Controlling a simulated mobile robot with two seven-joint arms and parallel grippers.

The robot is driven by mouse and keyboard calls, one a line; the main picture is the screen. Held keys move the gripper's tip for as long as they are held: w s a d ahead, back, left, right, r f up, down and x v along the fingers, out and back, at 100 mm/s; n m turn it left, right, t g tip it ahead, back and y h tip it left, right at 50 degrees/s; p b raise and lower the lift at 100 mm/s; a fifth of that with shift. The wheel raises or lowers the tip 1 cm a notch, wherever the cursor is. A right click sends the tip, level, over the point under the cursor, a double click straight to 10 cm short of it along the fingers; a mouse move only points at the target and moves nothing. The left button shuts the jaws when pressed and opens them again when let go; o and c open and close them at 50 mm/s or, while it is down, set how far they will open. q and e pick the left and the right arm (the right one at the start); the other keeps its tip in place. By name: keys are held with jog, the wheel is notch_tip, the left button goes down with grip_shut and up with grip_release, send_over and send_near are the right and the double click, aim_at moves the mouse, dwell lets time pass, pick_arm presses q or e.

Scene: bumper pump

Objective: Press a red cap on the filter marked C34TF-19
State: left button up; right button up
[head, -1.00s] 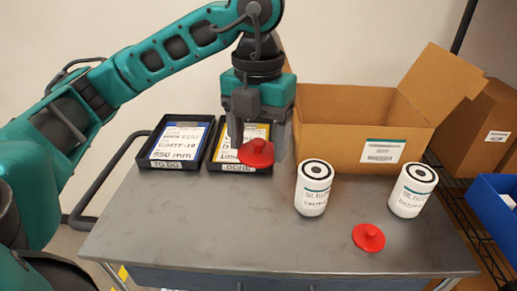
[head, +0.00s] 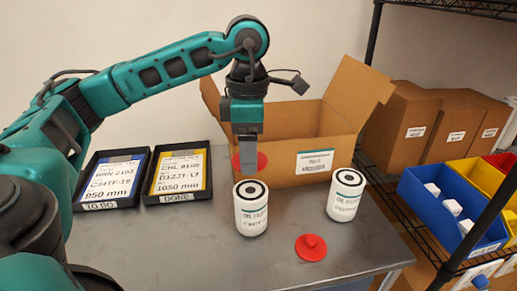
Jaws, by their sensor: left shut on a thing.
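My left gripper (head: 247,160) points down, shut on a red cap (head: 262,161) that is partly hidden behind its fingers. The held cap appears above and just behind the left white oil filter (head: 251,217), apart from it. The right white oil filter (head: 344,201) stands upright near the box. Both filters show dark tops without caps; their small print is too blurred to read surely. A second red cap (head: 311,247) lies on the table in front of the filters. My right gripper is out of view.
The grey table (head: 200,245) bears a TO DO tray (head: 78,207) with a card reading C34TF-19 and a DONE tray (head: 148,199) with another card. An open cardboard box (head: 290,165) stands behind the filters. Shelves with boxes and a blue bin (head: 425,205) are at right.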

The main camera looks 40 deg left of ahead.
aim_at(250, 190)
pick_arm(q)
jog(key=shift+w+f, duration=0.1)
jog(key=shift+f, duration=0.15)
notch_tip(250, 190, down, 6)
jog(key=b, duration=0.4)
jog(key=shift+r+b, duration=0.2)
jog(key=shift+b, duration=0.2)
jog(key=shift+f, duration=0.2)
jog(key=shift+f+b, duration=0.2)
jog(key=shift+b, duration=0.2)
dwell(1.3)
jog(key=o, duration=1.1)
